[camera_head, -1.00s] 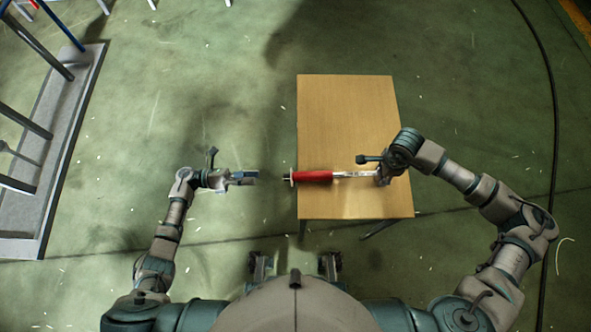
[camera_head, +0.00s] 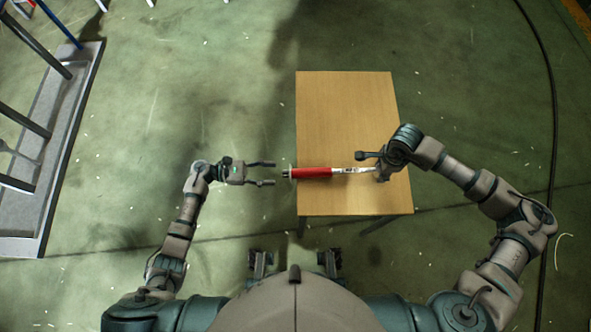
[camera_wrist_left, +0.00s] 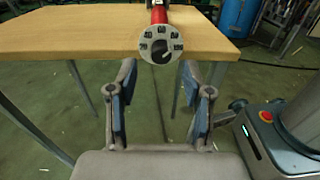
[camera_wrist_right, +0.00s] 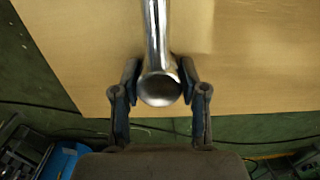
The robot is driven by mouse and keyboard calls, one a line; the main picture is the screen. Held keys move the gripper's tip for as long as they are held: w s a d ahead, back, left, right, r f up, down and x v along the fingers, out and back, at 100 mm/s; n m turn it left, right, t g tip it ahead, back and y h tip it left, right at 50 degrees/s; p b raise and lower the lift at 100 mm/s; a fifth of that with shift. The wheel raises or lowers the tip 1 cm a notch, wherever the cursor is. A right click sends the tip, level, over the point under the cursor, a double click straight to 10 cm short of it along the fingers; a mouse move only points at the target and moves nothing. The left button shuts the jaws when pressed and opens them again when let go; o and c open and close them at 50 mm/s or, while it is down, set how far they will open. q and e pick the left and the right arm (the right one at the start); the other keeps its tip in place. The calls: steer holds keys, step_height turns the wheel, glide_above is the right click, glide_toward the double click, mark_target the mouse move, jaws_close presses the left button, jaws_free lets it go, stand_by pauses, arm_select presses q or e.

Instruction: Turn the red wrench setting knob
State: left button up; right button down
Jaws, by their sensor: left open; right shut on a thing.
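The wrench has a red handle (camera_head: 312,172) and a silver shaft, and lies level above the wooden table, pointing left to right. My right gripper (camera_head: 379,172) is shut on the silver end (camera_wrist_right: 158,60), which shows between its fingers in the right wrist view. The setting knob is a round dial with numbers (camera_wrist_left: 161,46) and a dark centre, at the left end of the handle. It also shows in the head view (camera_head: 286,173). My left gripper (camera_head: 272,173) is open and empty, its fingers pointing at the dial and just short of it.
The wooden table (camera_head: 345,110) stands under the wrench, with its top mostly bare. A grey platform with posts (camera_head: 75,110) is at the far left. A dark cable (camera_head: 553,110) runs along the floor at the right. The floor between platform and table is clear.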

mark_target(286, 174)
steer(key=shift+r, duration=0.1)
arm_select(q)
steer(key=d, duration=0.3)
steer(key=shift+d, duration=0.35)
steer(key=shift+c, duration=0.2)
jaws_close()
